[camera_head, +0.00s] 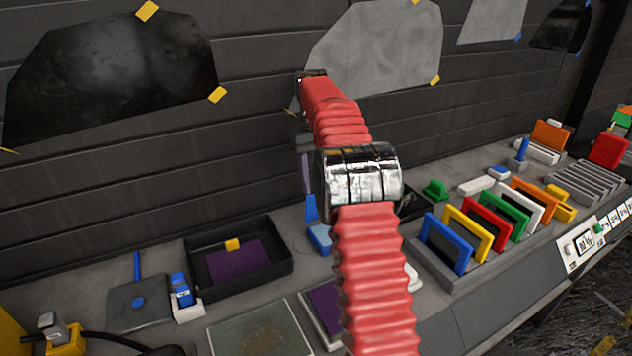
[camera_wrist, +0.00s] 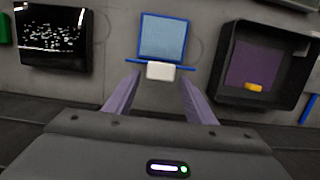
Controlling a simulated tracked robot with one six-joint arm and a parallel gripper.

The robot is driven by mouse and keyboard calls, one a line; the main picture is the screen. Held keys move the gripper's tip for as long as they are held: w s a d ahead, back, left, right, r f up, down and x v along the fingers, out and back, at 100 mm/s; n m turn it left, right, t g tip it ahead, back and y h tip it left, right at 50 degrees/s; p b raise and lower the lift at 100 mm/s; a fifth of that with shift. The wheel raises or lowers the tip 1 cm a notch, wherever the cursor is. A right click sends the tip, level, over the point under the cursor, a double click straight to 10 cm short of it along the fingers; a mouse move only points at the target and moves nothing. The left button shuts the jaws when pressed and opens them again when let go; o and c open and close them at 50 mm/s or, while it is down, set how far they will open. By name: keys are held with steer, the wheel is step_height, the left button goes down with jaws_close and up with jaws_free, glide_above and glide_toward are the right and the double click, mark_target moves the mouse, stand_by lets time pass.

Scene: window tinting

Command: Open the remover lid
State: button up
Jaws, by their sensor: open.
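A light blue square panel (camera_wrist: 163,38) with a white block (camera_wrist: 160,70) and a thin dark blue bar at its near edge is centred ahead of my gripper in the wrist view. It looks like the remover lid, but no label is readable. My gripper (camera_wrist: 160,80) is open and empty, its two fingers on either side of the white block; contact cannot be told. In the head view, a light blue piece (camera_head: 319,238) shows just left of my arm, with a darker blue upright (camera_head: 311,207) behind it. My arm hides most of this spot and the fingertips.
A black tray (camera_head: 262,284) with a purple sheet and yellow piece is to the left in the head view. A dark tray with white specks (camera_wrist: 86,40) is on the wrist view's left. Coloured frames in a rack (camera_head: 435,262) stand right of my arm. The dark wall is behind.

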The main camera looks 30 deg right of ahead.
steer(key=shift+r, duration=0.1)
step_height(320, 180, up, 7)
steer(key=w, duration=0.1)
steer(key=shift+w, duration=0.15)
stand_by(0.7)
steer(key=shift+r, duration=0.15)
stand_by(0.5)
